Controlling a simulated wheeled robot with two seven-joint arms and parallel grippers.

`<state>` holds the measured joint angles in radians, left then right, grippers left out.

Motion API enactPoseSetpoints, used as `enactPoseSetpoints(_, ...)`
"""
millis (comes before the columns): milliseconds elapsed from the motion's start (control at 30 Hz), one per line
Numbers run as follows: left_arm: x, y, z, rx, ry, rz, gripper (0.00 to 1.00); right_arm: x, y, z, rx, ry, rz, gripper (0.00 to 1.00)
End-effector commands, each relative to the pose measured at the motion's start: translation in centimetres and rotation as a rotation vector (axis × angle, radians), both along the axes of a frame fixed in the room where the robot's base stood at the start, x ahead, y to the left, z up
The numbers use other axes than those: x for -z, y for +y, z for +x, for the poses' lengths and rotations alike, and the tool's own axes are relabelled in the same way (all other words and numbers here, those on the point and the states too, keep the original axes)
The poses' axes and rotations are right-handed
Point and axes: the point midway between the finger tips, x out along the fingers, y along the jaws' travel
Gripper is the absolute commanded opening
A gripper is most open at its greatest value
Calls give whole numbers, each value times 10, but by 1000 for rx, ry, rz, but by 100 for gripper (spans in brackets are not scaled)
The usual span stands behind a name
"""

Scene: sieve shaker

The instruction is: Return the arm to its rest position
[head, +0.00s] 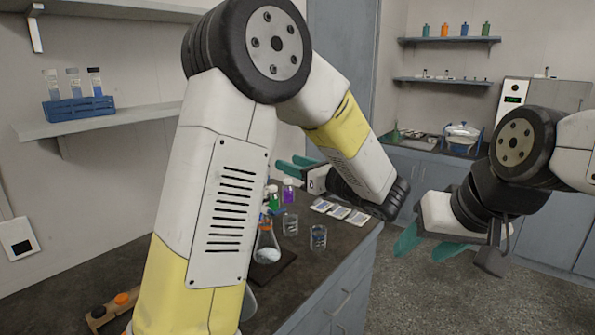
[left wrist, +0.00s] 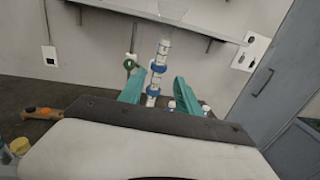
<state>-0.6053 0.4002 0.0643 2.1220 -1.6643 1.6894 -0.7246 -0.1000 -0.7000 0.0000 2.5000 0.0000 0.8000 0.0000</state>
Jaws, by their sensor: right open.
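My left arm (head: 215,180) rises large across the middle of the head view, bends at a high elbow and comes down over the bench. My left gripper (head: 290,167) points left above the bench in the head view. Its teal fingers are apart in the left wrist view (left wrist: 157,88), with nothing seen held between them. My right gripper (head: 425,245) is at the right of the head view, its teal fingers apart and empty over the open floor, clear of the bench.
The dark bench (head: 330,265) holds a flask (head: 267,247), beakers (head: 318,237), small bottles and white packets (head: 340,212). A wall shelf (head: 100,122) carries a blue tube rack (head: 78,108). A glass column (left wrist: 158,68) stands beyond the left fingers. Floor at front right is free.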

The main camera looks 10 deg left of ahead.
Motion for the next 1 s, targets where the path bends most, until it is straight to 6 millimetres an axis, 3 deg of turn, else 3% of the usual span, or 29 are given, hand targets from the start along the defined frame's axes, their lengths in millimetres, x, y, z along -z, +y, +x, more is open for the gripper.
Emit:
enactPoseSetpoints(233, 0, 3, -1, -6, 0, -8, 40, 0, 0, 0, 0, 0, 0, 53)
enactPoseSetpoints(367, 4, 30, -15, -72, 0, -110, 40, 0, 0, 0, 0, 0, 0, 53)
enactPoseSetpoints(533, 27, 96, -74, -295, -33, -480, 40, 0, 0, 0, 0, 0, 0, 53)
enactPoseSetpoints(667, 54, 121, -131, -501, -115, -836, 40, 0, 0, 0, 0, 0, 0, 53)
enactPoseSetpoints(800, 76, 117, -183, -720, -257, -1225, 40, 0, 0, 0, 0, 0, 0, 53)
enactPoseSetpoints(1000, 81, 79, -226, -1019, -535, -1773, 40, 0, 0, 0, 0, 0, 0, 53)
